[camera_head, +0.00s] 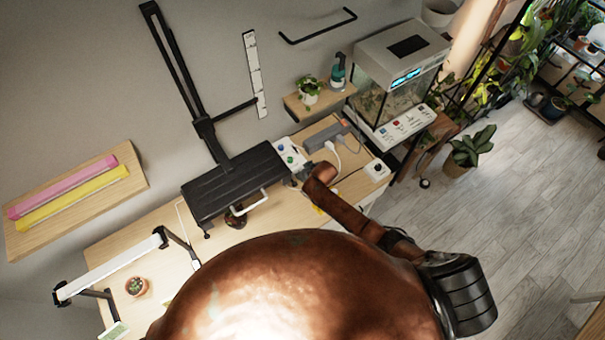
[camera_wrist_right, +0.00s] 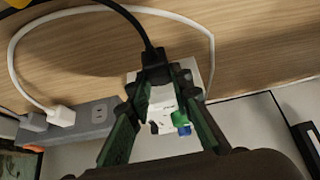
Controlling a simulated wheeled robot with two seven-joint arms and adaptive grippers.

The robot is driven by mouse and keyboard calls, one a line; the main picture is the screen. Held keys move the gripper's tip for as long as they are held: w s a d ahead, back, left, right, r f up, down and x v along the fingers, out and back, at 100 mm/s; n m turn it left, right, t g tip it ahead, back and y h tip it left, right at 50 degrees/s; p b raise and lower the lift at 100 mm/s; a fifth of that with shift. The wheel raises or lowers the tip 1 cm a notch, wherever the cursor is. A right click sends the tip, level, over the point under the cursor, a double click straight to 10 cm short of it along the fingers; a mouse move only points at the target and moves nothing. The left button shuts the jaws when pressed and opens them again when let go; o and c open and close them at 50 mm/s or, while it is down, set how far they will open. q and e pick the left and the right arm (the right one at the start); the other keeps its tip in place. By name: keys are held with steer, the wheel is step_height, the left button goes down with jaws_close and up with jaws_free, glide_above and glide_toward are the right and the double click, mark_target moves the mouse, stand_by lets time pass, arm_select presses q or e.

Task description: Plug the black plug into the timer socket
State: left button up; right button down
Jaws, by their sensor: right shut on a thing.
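My right gripper (camera_wrist_right: 160,84) is shut on the black plug (camera_wrist_right: 154,66), whose black cord runs up and away in the right wrist view. The white timer (camera_wrist_right: 163,104), with a green and a blue button, shows between and behind the fingers. The plug overlaps the timer's far part in that view; I cannot tell whether its pins are in the socket. In the head view the right gripper (camera_head: 302,175) is at the near end of the timer (camera_head: 289,152) on the wooden table. My left gripper is not in view.
A grey power strip (camera_wrist_right: 95,118) with a white plug (camera_wrist_right: 61,116) and white cord lies beside the timer. A black tray-like panel (camera_head: 235,181) stands left of my right gripper. A glass tank (camera_head: 392,85) stands behind to the right. A white socket box (camera_head: 377,169) lies near the table's right edge.

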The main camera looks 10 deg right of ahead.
steer(key=shift+r+p, duration=0.1)
steer(key=shift+p, duration=0.4)
stand_by(0.9)
steer(key=shift+w+a, duration=0.15)
steer(key=shift+w, duration=0.3)
stand_by(0.4)
steer(key=shift+w+a+r+b, duration=0.1)
steer(key=shift+w+r+b, duration=0.1)
steer(key=shift+b, duration=0.15)
steer(key=shift+w+a+r, duration=0.1)
steer(key=shift+a+r, duration=0.05)
steer(key=shift+r, duration=0.05)
stand_by(0.4)
steer(key=shift+s+f+p, duration=0.1)
steer(key=shift+s+p, duration=0.15)
steer(key=shift+p, duration=0.35)
steer(key=shift+s+d+f, duration=0.2)
steer(key=shift+s+d, duration=0.15)
steer(key=shift+s, duration=0.05)
steer(key=shift+s+d+f+p, duration=0.1)
steer(key=shift+s+d+p, duration=0.1)
steer(key=shift+s+p, duration=0.3)
steer(key=shift+s+d+p, duration=0.2)
steer(key=shift+s+p, duration=0.25)
steer(key=shift+s, duration=0.05)
